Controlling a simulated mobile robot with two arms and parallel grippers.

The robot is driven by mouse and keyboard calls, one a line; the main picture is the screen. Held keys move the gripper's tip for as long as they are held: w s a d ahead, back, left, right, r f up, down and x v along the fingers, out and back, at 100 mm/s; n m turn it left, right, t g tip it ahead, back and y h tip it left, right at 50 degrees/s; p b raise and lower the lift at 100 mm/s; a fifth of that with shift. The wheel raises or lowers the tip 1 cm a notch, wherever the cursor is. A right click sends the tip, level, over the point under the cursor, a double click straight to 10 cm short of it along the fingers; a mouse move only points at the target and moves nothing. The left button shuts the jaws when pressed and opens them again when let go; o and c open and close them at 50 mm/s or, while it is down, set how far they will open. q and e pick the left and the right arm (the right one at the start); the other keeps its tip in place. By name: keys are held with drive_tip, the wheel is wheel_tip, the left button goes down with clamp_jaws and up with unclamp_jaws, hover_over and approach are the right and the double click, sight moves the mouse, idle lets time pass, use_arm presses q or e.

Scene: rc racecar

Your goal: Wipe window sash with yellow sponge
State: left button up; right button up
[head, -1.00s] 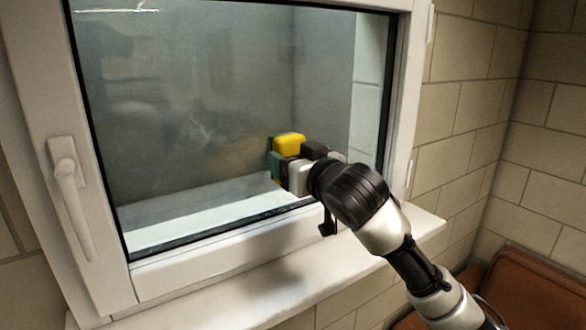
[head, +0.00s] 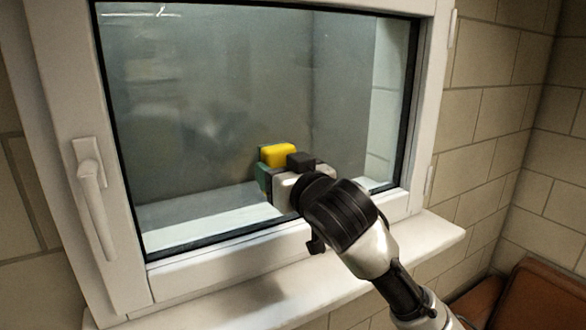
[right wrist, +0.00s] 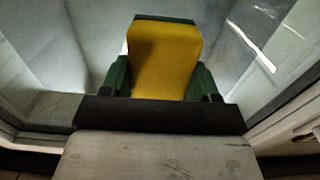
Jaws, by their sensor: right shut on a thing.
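The yellow sponge (head: 279,155) has a green layer and is held against or very near the lower right part of the window glass. My right gripper (head: 272,169) is shut on it. In the right wrist view the sponge (right wrist: 165,62) sits between the fingers, with the green layer on the far side toward the glass. The window sash (head: 225,262) is a white frame around a dark-edged pane (head: 200,110), with faint hazy smudges on the glass. Whether the sponge touches the glass is hard to tell. My left gripper does not show.
A white handle (head: 93,190) sticks out from the sash's left side. A pale sill (head: 380,262) runs below the window. Tiled wall (head: 490,130) lies to the right, with a brown leather-like seat (head: 545,295) at the lower right.

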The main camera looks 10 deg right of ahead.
sight(301, 145)
drive_tip(key=shift+s+a, duration=0.5)
drive_tip(key=shift+a, duration=1.1)
drive_tip(key=shift+s+a, duration=0.5)
drive_tip(key=shift+a, duration=1.05)
drive_tip(key=shift+s+a, duration=0.5)
drive_tip(key=shift+a, duration=1.1)
drive_tip(key=shift+a+r, duration=0.15)
drive_tip(key=shift+r, duration=1.15)
drive_tip(key=shift+w+d, duration=0.85)
drive_tip(key=shift+d, duration=1.75)
drive_tip(key=shift+w+d, duration=0.8)
drive_tip(key=shift+d, duration=1.8)
drive_tip(key=shift+w+d, duration=0.85)
drive_tip(key=shift+d, duration=1.75)
drive_tip(key=shift+s, duration=0.1)
drive_tip(key=shift+s+d, duration=0.1)
drive_tip(key=shift+s, duration=0.45)
drive_tip(key=shift+v, duration=2.3)
